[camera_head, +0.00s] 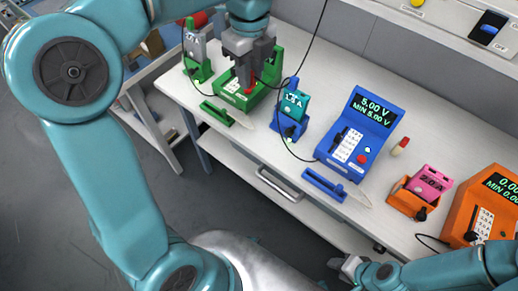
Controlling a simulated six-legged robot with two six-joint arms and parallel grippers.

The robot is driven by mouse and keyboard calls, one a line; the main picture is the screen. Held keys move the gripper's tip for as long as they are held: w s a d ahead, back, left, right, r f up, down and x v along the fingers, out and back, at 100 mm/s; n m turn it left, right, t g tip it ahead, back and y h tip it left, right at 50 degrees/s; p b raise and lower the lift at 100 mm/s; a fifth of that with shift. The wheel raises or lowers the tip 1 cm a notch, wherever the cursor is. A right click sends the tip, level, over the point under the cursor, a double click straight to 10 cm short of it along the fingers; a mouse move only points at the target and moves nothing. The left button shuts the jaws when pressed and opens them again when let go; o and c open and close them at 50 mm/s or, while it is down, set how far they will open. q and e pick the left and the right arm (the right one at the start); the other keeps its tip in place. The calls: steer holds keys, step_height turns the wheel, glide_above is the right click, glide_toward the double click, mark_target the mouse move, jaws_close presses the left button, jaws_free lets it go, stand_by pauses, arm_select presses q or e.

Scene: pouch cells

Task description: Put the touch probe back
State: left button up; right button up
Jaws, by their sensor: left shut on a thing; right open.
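My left gripper (249,66) reaches down from the top over the green tester (236,96), with its grey fingers shut. What it holds is mostly hidden by the fingers; a red part (249,90) shows just below them, and I cannot tell if it is the touch probe or a button on the tester. A thin black cable (312,42) hangs from the top edge toward this gripper. My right gripper (346,268) is open and empty at the bottom, in front of the bench edge.
The white bench (311,186) carries a blue meter (377,118) and an orange meter (490,183). Cell stands are green (204,72), blue (286,131) and orange (399,197). Green (214,113) and blue (324,186) pale-bladed tools lie near the front edge. A small red-capped item (400,147) stands behind.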

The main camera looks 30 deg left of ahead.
arm_select(q)
steer(key=shift+f+b, duration=0.15)
steer(key=shift+b, duration=0.15)
steer(key=shift+w+f, duration=0.1)
steer(key=shift+f, duration=0.05)
steer(key=b, duration=0.3)
glide_above(254, 137)
step_height(254, 137, down, 14)
steer(key=shift+f, duration=0.1)
steer(key=shift+w+a+f+b, duration=0.1)
steer(key=shift+f+b, duration=0.3)
steer(key=shift+f, duration=2.35)
arm_select(e)
steer(key=f, duration=0.5)
steer(key=shift+a+f, duration=0.2)
steer(key=shift+a, duration=0.05)
arm_select(q)
steer(key=shift+f, duration=0.15)
steer(key=o, duration=0.9)
arm_select(e)
steer(key=shift+f, duration=0.1)
